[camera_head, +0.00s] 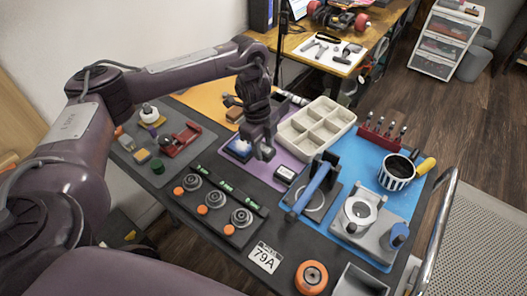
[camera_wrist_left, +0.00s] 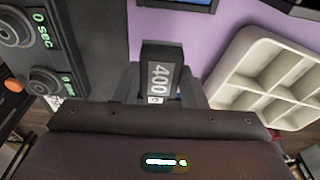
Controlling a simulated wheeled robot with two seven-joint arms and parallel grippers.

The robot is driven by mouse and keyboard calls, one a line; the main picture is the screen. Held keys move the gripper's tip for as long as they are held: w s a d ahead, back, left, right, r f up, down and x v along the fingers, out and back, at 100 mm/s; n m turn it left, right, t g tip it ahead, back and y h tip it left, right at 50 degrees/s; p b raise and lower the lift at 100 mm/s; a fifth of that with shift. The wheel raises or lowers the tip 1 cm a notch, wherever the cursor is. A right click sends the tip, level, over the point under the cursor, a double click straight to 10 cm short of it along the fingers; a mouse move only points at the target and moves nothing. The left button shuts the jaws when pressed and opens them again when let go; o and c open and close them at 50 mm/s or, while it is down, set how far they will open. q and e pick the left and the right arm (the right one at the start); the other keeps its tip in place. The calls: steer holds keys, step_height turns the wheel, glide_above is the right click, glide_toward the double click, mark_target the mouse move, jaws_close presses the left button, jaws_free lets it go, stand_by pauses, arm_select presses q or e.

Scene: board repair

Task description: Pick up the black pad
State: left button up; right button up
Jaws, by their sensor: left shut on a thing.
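The black pad (camera_wrist_left: 152,50) is a small dark block with a pale label reading "400". In the left wrist view it stands between the fingers of my left gripper (camera_wrist_left: 162,85), which is shut on it. In the head view my left gripper (camera_head: 264,150) hangs over the purple mat (camera_head: 234,174), left of the cream tray, and mostly hides what it holds. My right gripper is not in view.
The cream compartment tray (camera_head: 293,130) stands close right of the gripper. A dark box with a white label (camera_head: 284,174) lies nearby. A clamp with a blue bar (camera_head: 311,187) stands to the right. Timer dials (camera_head: 242,217) sit in front, left.

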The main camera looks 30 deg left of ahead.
mark_target(264, 148)
arm_select(q)
step_height(264, 148, up, 15)
steer(key=p, duration=0.4)
steer(key=shift+f, duration=0.1)
steer(key=o, duration=0.3)
steer(key=shift+c, duration=1.2)
